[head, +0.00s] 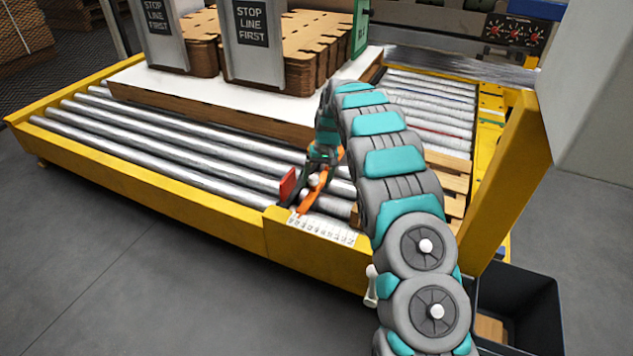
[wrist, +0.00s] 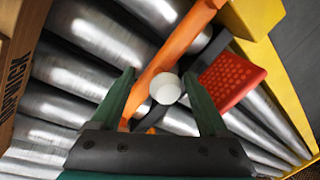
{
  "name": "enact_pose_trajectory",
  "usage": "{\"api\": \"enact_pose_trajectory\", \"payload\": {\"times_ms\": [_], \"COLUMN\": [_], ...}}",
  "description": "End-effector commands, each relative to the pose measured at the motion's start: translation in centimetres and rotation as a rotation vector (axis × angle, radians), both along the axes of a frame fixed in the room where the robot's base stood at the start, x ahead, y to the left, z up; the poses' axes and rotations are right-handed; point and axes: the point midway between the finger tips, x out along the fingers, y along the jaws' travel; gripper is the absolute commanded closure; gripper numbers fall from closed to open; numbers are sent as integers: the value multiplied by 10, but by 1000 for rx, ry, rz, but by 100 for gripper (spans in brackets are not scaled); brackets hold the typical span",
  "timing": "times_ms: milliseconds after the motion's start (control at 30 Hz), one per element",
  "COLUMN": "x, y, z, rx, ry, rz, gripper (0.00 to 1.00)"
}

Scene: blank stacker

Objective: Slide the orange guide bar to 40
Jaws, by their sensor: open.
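The orange guide bar (head: 309,192) lies over the rollers at the front of the yellow-framed conveyor, by a white numbered scale (head: 322,229). The scale's figures are too small to read. In the wrist view the orange bar (wrist: 172,52) runs diagonally, with a round white knob (wrist: 165,88) beside it. My gripper (head: 316,178) is above the bar and knob. In the wrist view my gripper (wrist: 160,88) is open, one green finger on each side of the knob. I cannot tell whether the fingers touch it. The bar's lower end is partly hidden by the left finger.
A red plate (head: 288,186) stands just left of the bar; it also shows in the wrist view (wrist: 232,80). Stacked brown cardboard (head: 310,50) stands on a white-topped board behind. A yellow post (head: 510,170) rises at the right. The left rollers (head: 150,140) are clear.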

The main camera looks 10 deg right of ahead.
Motion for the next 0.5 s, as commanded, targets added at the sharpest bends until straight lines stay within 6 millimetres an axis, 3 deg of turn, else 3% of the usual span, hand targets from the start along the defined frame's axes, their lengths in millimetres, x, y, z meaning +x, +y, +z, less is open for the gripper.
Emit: {"api": "enact_pose_trajectory", "payload": {"times_ms": [267, 500], "x": [0, 0], "y": [1, 0], "z": [-3, -4], "rx": [0, 0], "ry": [-1, 0], "rz": [0, 0], "gripper": [22, 49]}}
